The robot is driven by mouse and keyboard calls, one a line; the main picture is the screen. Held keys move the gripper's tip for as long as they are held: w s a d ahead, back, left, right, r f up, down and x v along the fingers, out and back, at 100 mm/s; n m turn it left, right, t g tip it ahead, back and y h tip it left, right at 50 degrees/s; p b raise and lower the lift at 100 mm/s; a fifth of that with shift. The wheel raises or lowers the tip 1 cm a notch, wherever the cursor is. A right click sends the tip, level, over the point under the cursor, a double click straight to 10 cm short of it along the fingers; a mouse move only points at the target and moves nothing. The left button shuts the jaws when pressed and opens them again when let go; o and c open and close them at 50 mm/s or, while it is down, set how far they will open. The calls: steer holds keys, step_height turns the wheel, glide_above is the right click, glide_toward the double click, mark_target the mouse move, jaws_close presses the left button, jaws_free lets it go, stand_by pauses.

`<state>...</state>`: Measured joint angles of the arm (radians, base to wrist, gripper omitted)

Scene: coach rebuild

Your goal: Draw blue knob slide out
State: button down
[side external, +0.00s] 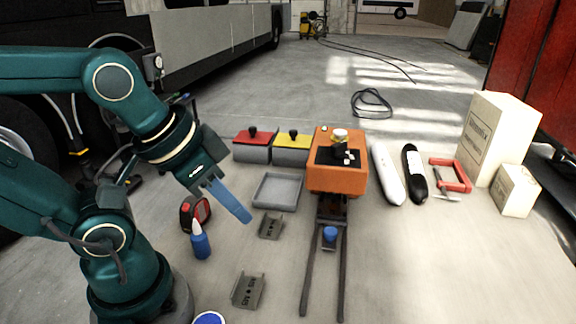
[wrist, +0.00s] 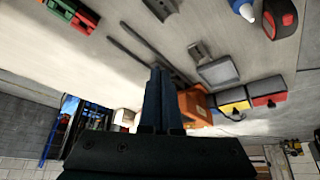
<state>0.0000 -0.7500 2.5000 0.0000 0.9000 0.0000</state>
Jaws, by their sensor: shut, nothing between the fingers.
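The blue knob (side external: 330,232) stands on a dark slide between two long dark rails (side external: 308,270), in front of an orange box (side external: 337,177). A black-topped mechanism with a pale round cap sits on the box. My gripper (side external: 246,217) has long blue fingers, shut and empty, pointing down and right in the air. It is left of the knob and apart from it. In the wrist view my fingers (wrist: 160,72) are together, partly covering the orange box (wrist: 195,106); the rails (wrist: 140,48) show beyond, and I cannot make out the knob there.
A grey tray (side external: 277,191), two small grey brackets (side external: 248,290), a blue bottle (side external: 200,243) and a red-black tape measure (side external: 196,212) lie near my arm. Red (side external: 252,147) and yellow-lidded boxes stand behind. A white cylinder, black cylinder, red clamp (side external: 452,175) and cartons are right. Floor right of the rails is clear.

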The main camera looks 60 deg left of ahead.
steer(key=c, duration=0.9)
jaws_free()
steer(key=o, duration=0.3)
steer(key=shift+r+n, duration=0.2)
steer(key=shift+n, duration=0.3)
steer(key=w+r+n, duration=0.3)
steer(key=w+r, duration=0.1)
steer(key=w, duration=0.1)
steer(key=n+g, duration=0.5)
glide_above(331, 230)
step_height(331, 230, down, 11)
steer(key=shift+f, duration=0.15)
steer(key=shift+g, duration=0.3)
steer(key=shift+f, duration=2.75)
jaws_close()
